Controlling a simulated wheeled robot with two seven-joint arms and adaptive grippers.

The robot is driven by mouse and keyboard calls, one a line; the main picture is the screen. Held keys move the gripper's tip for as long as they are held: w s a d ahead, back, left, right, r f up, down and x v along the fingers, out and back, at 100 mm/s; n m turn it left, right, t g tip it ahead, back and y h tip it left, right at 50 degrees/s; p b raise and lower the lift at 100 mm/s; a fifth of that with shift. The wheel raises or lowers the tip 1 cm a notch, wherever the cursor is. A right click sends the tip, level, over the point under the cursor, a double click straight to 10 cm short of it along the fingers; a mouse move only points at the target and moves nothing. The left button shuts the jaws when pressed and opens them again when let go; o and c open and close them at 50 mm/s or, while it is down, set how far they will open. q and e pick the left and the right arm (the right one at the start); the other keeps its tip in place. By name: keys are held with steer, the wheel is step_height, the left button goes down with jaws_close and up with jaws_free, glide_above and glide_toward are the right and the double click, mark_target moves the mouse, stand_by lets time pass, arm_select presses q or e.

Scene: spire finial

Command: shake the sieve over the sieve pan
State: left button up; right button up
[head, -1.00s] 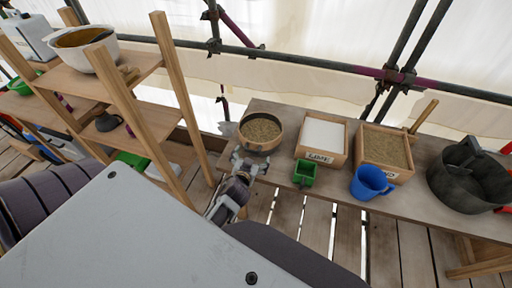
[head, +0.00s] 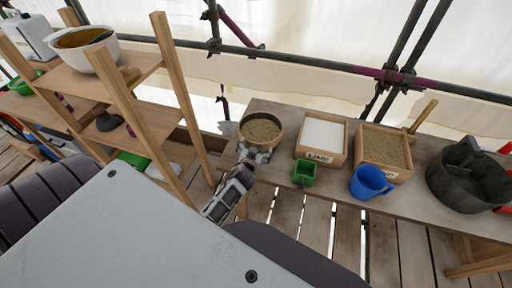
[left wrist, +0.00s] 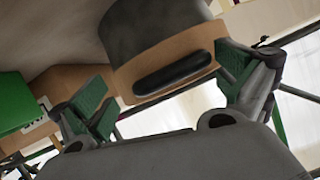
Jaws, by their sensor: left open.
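The sieve (head: 262,127), a round wooden hoop with sandy material in it, sits at the left end of the bench. In the left wrist view its wooden side (left wrist: 163,57) carries a black oblong grip (left wrist: 174,73). A grey-brown round wall (left wrist: 150,25) adjoins the wood there; it may be the sieve pan, which I cannot make out in the head view. My left gripper (head: 256,153) is at the sieve's near side. In the left wrist view its open fingers (left wrist: 165,90) stand on either side of the black grip, not closed on it. My right gripper is out of view.
A wooden shelf (head: 180,95) stands close on the left.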

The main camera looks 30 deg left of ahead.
arm_select(q)
steer(key=shift+w+a+f, duration=0.15)
steer(key=shift+w, duration=0.2)
steer(key=shift+s, duration=0.1)
steer(key=c, duration=1.5)
steer(key=shift+o, duration=0.2)
steer(key=shift+w+d+f+b, duration=0.1)
steer(key=shift+w+d+b, duration=0.1)
steer(key=shift+d, duration=0.5)
steer(key=shift+w+d+f+b, duration=0.1)
steer(key=shift+d+b, duration=0.1)
steer(key=shift+d, duration=0.45)
steer(key=shift+s+a, duration=0.1)
steer(key=shift+a, duration=0.05)
steer(key=shift+s+a+p, duration=0.2)
steer(key=shift+a+p, duration=0.15)
steer(key=shift+a, duration=0.45)
steer(key=shift+s+a+p, duration=0.2)
steer(key=shift+a+p, duration=0.1)
steer(key=shift+a, duration=0.55)
steer(key=shift+s+a+p, duration=0.2)
steer(key=shift+a+p, duration=0.15)
steer(key=shift+a, duration=0.45)
steer(key=shift+d, duration=0.15)
